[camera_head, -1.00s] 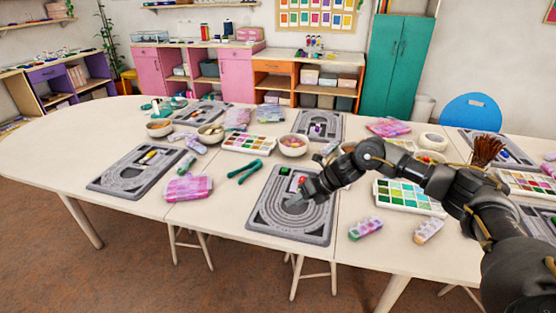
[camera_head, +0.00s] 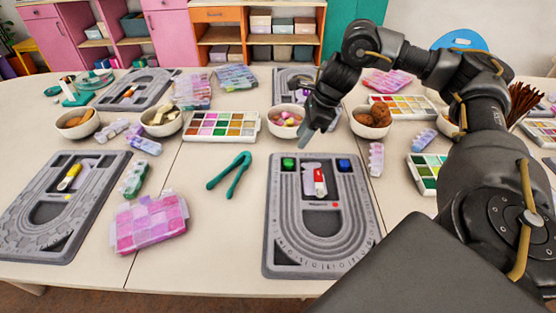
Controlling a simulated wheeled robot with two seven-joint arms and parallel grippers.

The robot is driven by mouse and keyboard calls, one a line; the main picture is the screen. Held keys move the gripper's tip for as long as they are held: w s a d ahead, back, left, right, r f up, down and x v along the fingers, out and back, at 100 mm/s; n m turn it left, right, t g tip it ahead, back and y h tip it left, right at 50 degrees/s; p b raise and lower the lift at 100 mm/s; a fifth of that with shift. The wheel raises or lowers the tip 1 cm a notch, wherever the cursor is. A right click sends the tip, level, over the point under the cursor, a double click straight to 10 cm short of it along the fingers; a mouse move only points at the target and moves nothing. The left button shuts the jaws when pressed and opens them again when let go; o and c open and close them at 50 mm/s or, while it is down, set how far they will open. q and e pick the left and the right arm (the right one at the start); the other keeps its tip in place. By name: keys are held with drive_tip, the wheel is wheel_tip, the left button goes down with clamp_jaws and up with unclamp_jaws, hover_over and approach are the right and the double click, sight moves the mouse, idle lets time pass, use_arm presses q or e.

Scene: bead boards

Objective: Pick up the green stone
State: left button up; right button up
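The green stone (camera_head: 288,163) sits in the far-left corner compartment of the grey bead board (camera_head: 273,225) in the middle of the table. A blue stone (camera_head: 344,164) sits in the far-right compartment. A red and white piece (camera_head: 320,181) lies in the board's central recess, with a small red bead (camera_head: 335,204) below it. My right gripper (camera_head: 306,140) points down near the board's far edge, just beyond and right of the green stone in the picture, apart from it. Its fingers overlap in this view, so their opening is unclear. My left gripper is out of view.
Green pliers (camera_head: 229,171) and a pink patterned case (camera_head: 150,222) lie left of the board. Another bead board (camera_head: 30,235) is at the left.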

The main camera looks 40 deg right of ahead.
hover_over(288, 161)
drive_tip(key=s+d, duration=0.1)
drive_tip(key=d, duration=0.1)
wheel_tip(288, 161, down, 4)
drive_tip(key=shift+s+a+f, duration=0.15)
drive_tip(key=shift+f, duration=0.1)
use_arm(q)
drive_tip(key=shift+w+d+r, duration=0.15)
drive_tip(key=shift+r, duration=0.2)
use_arm(e)
drive_tip(key=shift+a+f, duration=0.1)
drive_tip(key=shift+f, duration=0.15)
